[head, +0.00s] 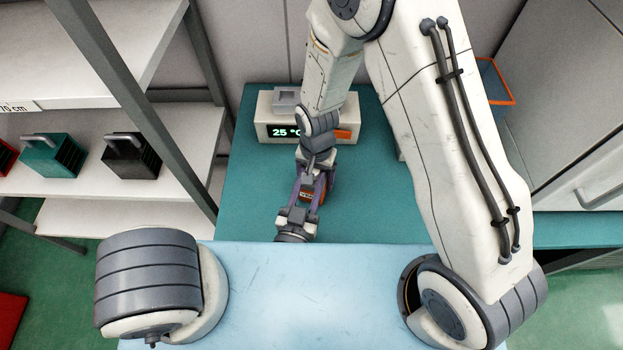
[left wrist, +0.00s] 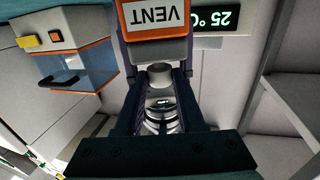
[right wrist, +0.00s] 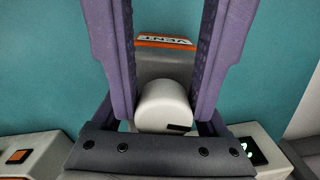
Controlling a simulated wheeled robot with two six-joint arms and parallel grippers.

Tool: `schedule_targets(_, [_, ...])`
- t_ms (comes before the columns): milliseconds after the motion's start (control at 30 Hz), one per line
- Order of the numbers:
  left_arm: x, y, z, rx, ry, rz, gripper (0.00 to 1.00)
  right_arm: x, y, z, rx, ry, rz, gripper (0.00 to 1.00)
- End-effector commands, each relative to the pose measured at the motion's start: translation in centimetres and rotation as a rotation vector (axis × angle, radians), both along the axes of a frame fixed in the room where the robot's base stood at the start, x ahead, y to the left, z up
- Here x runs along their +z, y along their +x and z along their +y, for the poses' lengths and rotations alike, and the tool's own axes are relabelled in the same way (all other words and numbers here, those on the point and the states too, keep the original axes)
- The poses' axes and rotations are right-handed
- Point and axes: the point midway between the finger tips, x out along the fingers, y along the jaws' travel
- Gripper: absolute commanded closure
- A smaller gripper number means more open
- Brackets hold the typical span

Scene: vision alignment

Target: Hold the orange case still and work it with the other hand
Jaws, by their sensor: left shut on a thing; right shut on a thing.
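The orange case (head: 311,196) is small in the head view, among the fingers over the teal table. The left wrist view shows its orange-edged VENT label (left wrist: 155,15) upside down. The right wrist view shows its grey body (right wrist: 165,66) with the VENT label at the far edge. My left gripper (head: 303,199) reaches it from the front and is shut on it. My right gripper (right wrist: 166,55) comes from behind and above, its purple fingers shut on either side of the case. The exact contacts are partly hidden.
A white unit (head: 265,120) reading 25 °C stands behind on the teal table (head: 250,190). An orange-rimmed blue bin (head: 494,82) is at the back right, partly behind my arm. Left shelves hold a teal case (head: 50,157) and a black case (head: 130,158). A light blue surface (head: 310,300) lies in front.

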Motion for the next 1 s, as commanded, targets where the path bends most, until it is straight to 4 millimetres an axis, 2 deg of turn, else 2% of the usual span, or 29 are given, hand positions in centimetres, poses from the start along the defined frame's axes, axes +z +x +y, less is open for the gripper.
schedule_targets(233, [0.0, 0.0, 0.0, -0.001, 0.000, 0.000, 1.00, 0.0, 0.0, 0.0, 0.001, -0.001, 0.001, 0.94])
schedule_targets(267, [0.0, 0.0, 0.0, 0.000, 0.000, 0.000, 0.54, 0.0, 0.0, 0.0, 0.001, -0.001, 0.001, 0.94])
schedule_targets(300, [0.0, 0.0, 0.0, 0.000, 0.000, 0.000, 0.48, 0.0, 0.0, 0.0, 0.001, -0.001, 0.001, 0.94])
schedule_targets(667, [0.0, 0.0, -0.1, 0.007, 0.000, -0.001, 0.48, 0.0, 0.0, 0.0, 0.000, -0.001, 0.001, 0.94])
schedule_targets(867, [0.1, 0.0, -0.5, 0.085, -0.002, -0.003, 0.48, 0.0, 0.0, 0.0, 0.000, 0.000, 0.000, 0.94])
schedule_targets(933, [0.1, -0.2, -0.7, 0.131, -0.004, -0.001, 0.48, 0.0, 0.0, 0.0, 0.000, 0.000, 0.000, 0.94])
schedule_targets(1000, [0.0, -1.3, -0.5, 0.124, 0.003, 0.000, 0.48, 0.0, 0.0, 0.0, 0.000, 0.000, 0.000, 0.94])
